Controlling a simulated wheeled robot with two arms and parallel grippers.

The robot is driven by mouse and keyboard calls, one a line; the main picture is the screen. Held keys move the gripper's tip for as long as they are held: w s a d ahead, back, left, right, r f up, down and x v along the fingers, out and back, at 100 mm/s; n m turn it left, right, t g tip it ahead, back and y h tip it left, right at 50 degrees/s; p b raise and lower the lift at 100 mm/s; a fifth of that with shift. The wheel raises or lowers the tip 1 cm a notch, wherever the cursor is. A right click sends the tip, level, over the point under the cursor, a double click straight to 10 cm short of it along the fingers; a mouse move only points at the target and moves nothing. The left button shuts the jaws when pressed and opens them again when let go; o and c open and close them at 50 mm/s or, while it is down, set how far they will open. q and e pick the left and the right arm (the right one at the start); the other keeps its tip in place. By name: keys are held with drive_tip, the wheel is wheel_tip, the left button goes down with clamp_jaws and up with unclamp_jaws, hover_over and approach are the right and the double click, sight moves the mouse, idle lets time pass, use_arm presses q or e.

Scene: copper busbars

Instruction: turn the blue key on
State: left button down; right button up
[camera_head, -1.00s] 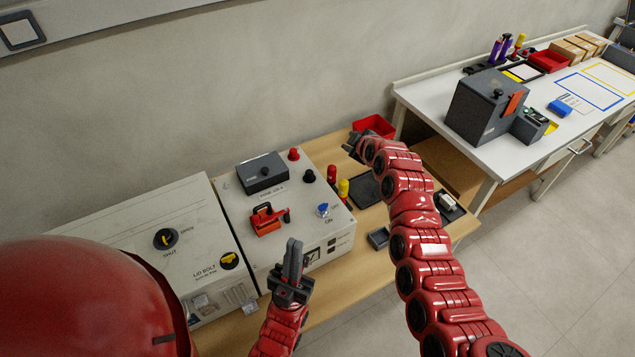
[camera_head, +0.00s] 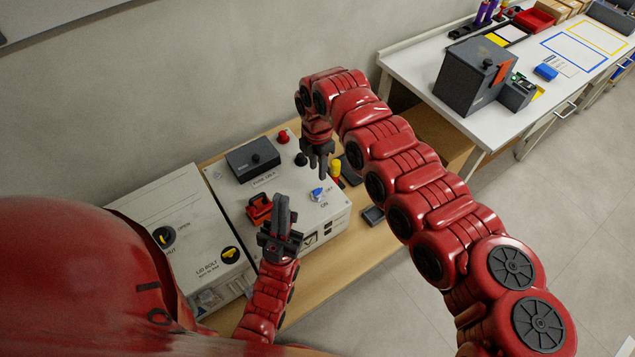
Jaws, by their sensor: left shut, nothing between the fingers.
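The blue key (camera_head: 317,193) sits on the top of the light grey control box, with OFF and ON marked beside it. My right gripper (camera_head: 318,172) points down just behind the key, above the box, apart from the key. Its two dark fingers look slightly parted, with nothing seen between them. My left gripper (camera_head: 281,202) is shut and empty, pointing up at the box's near side, left of the key. It partly covers the box's front.
A red latch (camera_head: 259,208), dark fuse box (camera_head: 253,160) and red button (camera_head: 283,137) stand on the control box. A yellow-topped cylinder (camera_head: 336,170) is close to my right gripper. A second box with a yellow knob (camera_head: 229,254) is at left. A white table is at right.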

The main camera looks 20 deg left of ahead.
sight(318, 189)
wheel_tip(318, 189, down, 10)
drive_tip(key=shift+r, duration=0.2)
clamp_jaws()
idle(0.4)
